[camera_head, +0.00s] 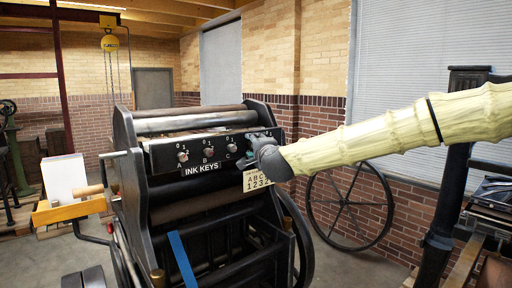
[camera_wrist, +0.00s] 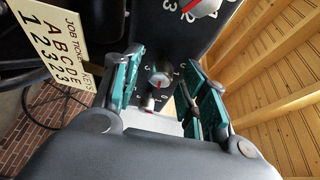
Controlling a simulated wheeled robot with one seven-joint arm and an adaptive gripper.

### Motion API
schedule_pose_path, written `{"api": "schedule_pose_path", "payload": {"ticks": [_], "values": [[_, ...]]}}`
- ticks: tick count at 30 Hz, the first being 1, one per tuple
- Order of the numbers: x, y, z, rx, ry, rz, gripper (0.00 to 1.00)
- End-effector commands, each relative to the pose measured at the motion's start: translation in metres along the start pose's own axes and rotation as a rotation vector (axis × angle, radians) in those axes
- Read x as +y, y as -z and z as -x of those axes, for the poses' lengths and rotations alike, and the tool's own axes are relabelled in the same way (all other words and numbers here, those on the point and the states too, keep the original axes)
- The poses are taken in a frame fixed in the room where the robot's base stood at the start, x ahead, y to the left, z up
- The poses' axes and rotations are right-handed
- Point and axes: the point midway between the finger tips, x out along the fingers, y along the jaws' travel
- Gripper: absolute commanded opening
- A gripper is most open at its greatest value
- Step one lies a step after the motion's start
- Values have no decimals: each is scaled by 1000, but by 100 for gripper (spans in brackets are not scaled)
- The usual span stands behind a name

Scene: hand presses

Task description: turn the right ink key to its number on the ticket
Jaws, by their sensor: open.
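The ink key panel (camera_head: 165,158) runs across the press, labelled INK KEYS, with keys A (camera_head: 182,155), B (camera_head: 208,151) and C (camera_head: 232,147) showing. My gripper (camera_head: 268,152) is at the panel's right end and hides the keys there. In the wrist view my gripper (camera_wrist: 163,75) is open, with a round metal key (camera_wrist: 159,76) with a red pointer mark between its teal-padded fingers. I cannot tell if the fingers touch it. Its letter is not readable. The ticket (camera_head: 256,182), also in the wrist view (camera_wrist: 62,40), has A B C D E over 1 2 3 2 3.
Another key (camera_wrist: 203,6) shows at the wrist view's top edge. A large spoked wheel (camera_head: 350,205) stands by the brick wall behind the press. Another dark machine (camera_head: 450,170) stands at far right.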

Motion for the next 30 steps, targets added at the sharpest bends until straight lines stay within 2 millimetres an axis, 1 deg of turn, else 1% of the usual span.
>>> {"api": "schedule_pose_path", "payload": {"ticks": [4, 7, 21, 25, 30], "values": [[0, 0, 4, -1, 0, 0, 43], [-1, 0, 14, 0, 0, 0, 43], [-1, 1, 95, 0, 1, 0, 43], [0, 2, 110, 1, 0, 0, 43], [0, 2, 119, 2, 0, 0, 43]]}}
